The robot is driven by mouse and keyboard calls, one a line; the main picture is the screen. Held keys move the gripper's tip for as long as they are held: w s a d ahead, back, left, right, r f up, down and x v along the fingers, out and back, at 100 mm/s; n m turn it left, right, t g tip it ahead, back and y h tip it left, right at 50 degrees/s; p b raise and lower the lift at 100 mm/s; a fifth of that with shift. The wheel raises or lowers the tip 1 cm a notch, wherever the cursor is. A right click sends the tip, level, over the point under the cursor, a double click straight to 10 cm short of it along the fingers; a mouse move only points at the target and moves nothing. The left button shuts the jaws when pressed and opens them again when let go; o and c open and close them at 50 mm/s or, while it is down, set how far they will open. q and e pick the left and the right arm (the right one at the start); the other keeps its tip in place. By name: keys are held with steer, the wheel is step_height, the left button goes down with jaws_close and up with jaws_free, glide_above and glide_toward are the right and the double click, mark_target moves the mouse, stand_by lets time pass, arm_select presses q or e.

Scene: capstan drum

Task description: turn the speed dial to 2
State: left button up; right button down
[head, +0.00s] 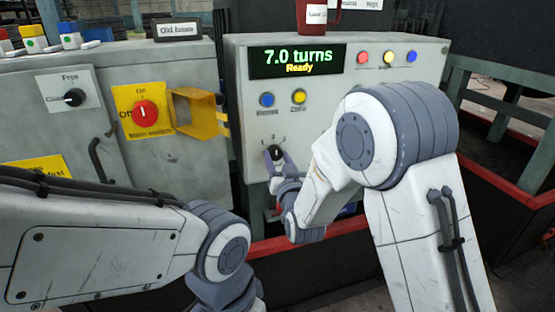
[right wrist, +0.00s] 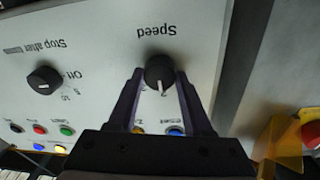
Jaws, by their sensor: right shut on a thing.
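The speed dial (head: 275,152) is a small black knob low on the grey control box, with small numbers above it. In the right wrist view, which is upside down, the dial (right wrist: 159,71) sits beside the word "Speed". Its white pointer points down the picture, slightly right. My right gripper (head: 276,160) reaches the dial from below. In the right wrist view its two dark fingers (right wrist: 158,78) lie on either side of the knob, shut on it. The fingers partly cover the scale, so the exact number is hard to read. My left gripper is out of view; only its arm shows.
The display (head: 297,61) reads "7.0 turns" and "Ready". A stop-after-turns dial (right wrist: 44,80) is beside the speed dial. A yellow hinged cover (head: 195,112) stands out near the red main switch (head: 145,113). A red mug (head: 318,15) is on top of the box.

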steer(key=shift+c, duration=1.6)
jaws_free()
steer(key=p+v, duration=0.7)
steer(key=v, duration=0.3)
steer(key=shift+s, duration=0.25)
